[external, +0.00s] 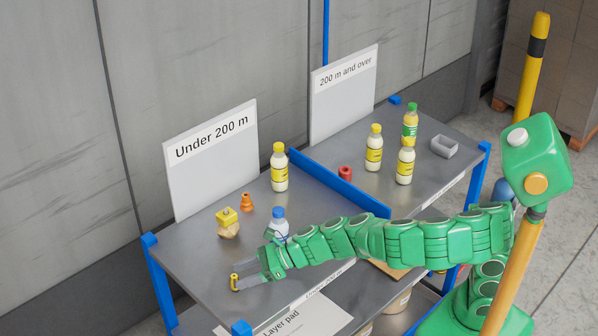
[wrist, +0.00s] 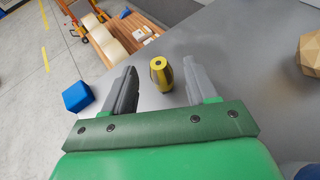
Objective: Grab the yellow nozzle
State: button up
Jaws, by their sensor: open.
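The yellow nozzle (wrist: 161,74) is a small tapered piece with dark side marks and a hole in its top. It stands upright on the grey tabletop. In the external view the nozzle (external: 235,283) is near the front left of the table. My gripper (wrist: 160,78) is open, with one finger on each side of the nozzle.
A wooden faceted piece (external: 228,230) with a yellow block (external: 227,216), an orange cone (external: 247,202) and a white bottle with a blue cap (external: 279,226) stand behind my gripper. A blue divider (external: 340,183) splits the table. A blue corner post (wrist: 77,97) is left of my fingers.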

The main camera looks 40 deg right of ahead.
jog(key=shift+x, duration=2.5)
jog(key=c, duration=1.1)
jog(key=shift+o, duration=0.2)
